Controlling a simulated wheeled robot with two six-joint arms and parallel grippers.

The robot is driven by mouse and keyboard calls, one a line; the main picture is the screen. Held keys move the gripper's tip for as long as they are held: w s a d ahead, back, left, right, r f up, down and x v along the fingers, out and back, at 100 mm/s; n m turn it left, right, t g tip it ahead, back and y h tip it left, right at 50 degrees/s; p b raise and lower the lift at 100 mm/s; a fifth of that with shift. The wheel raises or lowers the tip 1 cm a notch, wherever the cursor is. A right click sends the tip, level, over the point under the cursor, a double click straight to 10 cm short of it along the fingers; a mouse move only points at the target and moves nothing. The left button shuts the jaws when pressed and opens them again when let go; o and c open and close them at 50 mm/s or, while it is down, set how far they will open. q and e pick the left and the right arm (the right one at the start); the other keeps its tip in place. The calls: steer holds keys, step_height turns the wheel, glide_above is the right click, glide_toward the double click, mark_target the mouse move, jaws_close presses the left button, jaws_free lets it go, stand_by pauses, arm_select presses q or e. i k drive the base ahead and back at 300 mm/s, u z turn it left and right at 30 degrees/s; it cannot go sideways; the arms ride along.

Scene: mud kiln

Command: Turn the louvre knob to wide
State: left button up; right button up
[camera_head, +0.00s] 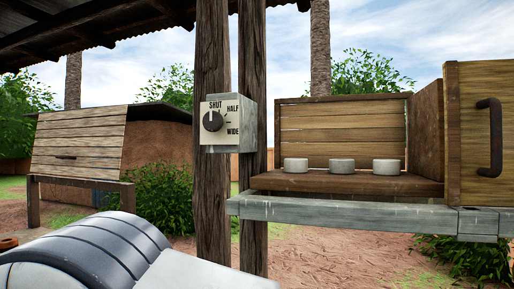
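The louvre knob (213,121) is a dark round dial on the pale front of a grey box (248,124), fixed to a wooden post. Labels SHUT, HALF and WIDE run from its top round to its lower right. The knob's light pointer mark looks turned up, toward SHUT. Nothing touches the knob. Neither of my grippers is in view. A white and grey rounded part of my own body fills the lower left.
Right of the posts, an open wooden cabinet (342,133) holds three small pale cylinders (342,165) on its shelf. Its door (479,135) with a dark handle stands at the far right. A grey beam (340,211) runs below. A slatted wooden box (80,140) stands left.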

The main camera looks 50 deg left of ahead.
mark_target(213, 121)
steer(key=u, duration=1.65)
steer(key=k, duration=0.1)
steer(key=z, duration=0.05)
